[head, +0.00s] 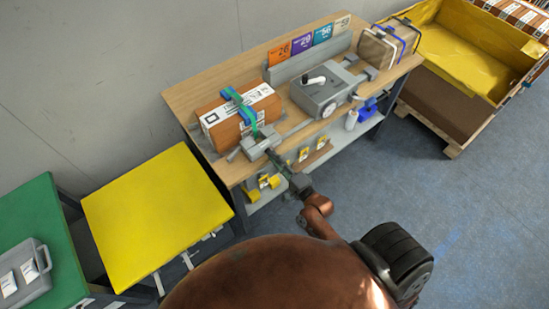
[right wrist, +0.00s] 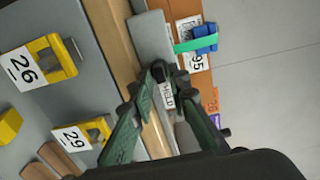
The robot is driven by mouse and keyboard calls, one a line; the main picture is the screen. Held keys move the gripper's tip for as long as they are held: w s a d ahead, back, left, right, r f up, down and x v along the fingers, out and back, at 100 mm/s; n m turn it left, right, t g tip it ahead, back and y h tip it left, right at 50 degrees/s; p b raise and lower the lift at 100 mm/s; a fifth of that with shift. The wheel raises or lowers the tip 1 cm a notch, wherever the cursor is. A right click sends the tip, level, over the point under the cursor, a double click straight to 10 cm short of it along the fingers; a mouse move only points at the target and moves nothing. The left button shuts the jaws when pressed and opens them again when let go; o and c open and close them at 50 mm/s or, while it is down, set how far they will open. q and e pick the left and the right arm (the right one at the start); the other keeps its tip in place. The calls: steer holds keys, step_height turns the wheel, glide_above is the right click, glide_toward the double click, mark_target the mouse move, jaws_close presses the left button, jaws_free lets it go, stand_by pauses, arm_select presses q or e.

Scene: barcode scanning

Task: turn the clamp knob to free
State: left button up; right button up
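A grey clamp (head: 260,142) sits at the front left of the wooden bench top, beside a brown box (head: 240,108) with a white label and a green-blue strap. In the right wrist view, the clamp's grey body (right wrist: 152,38) lies ahead, with a small black knob (right wrist: 158,70) and a label that seems to read HELD (right wrist: 167,96). My right gripper (head: 272,156) is at the clamp's front; its dark green fingers (right wrist: 162,84) stand apart around the label, tips close to the knob. Contact with the knob cannot be told. My left gripper is out of view.
A grey machine (head: 325,96) with a lever stands right of the clamp. Numbered colour cards (head: 302,44) line the back. Yellow tagged items (right wrist: 52,62) sit on the shelf below. A yellow table (head: 155,213) stands left; a yellow-lined crate (head: 460,60) stands right.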

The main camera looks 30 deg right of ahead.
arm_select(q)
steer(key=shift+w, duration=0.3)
arm_select(e)
steer(key=shift+w, duration=0.3)
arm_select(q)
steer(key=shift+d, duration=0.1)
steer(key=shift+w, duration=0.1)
arm_select(e)
steer(key=shift+c, duration=0.5)
jaws_close()
